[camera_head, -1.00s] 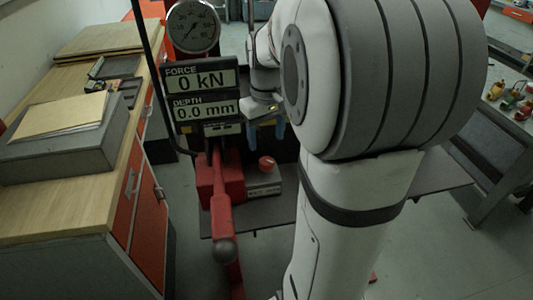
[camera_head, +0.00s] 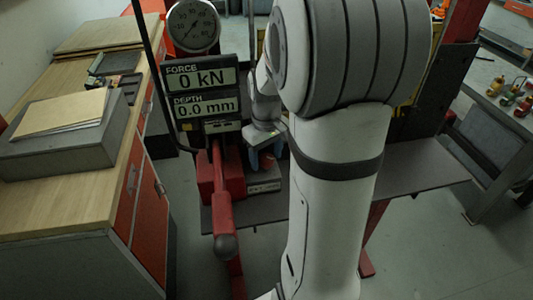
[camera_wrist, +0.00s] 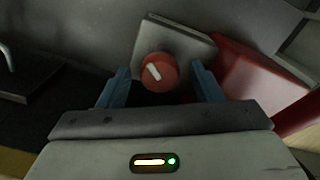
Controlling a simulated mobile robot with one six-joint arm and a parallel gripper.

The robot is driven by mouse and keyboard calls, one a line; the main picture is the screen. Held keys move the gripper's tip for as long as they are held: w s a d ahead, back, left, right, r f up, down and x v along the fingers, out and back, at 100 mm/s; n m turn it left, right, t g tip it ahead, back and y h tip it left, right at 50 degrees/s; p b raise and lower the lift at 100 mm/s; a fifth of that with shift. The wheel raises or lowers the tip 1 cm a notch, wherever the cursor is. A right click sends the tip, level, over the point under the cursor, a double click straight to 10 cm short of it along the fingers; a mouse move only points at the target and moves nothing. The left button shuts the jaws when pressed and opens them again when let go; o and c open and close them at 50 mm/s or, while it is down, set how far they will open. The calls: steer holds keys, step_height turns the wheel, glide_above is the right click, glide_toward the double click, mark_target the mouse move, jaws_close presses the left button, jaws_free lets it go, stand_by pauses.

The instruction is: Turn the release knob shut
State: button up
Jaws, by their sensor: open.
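The release knob (camera_wrist: 158,72) is round and red with a white bar across its face, in the wrist view. It sits on a grey block (camera_wrist: 185,42); the block also shows in the head view (camera_head: 264,184). My gripper (camera_wrist: 160,84) is open, with one blue finger on each side of the knob in the picture. I cannot tell whether the fingers touch it or how far above it they are. In the head view my gripper (camera_head: 264,158) hangs over the block and hides the knob.
A red housing (camera_wrist: 258,82) stands right beside the block. A red lever with a dark ball end (camera_head: 222,205) reaches toward the camera. The display (camera_head: 203,90) reads 0 kN and 0.0 mm, below a round dial (camera_head: 194,25). A wooden-topped bench (camera_head: 60,215) is at left.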

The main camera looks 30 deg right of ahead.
steer(key=c, duration=1)
steer(key=shift+m, duration=0.4)
steer(key=m+b, duration=0.1)
steer(key=m, duration=0.3)
steer(key=shift+m, duration=0.3)
steer(key=m+b, duration=0.1)
steer(key=m, duration=0.3)
steer(key=shift+m, duration=0.4)
steer(key=o, duration=1)
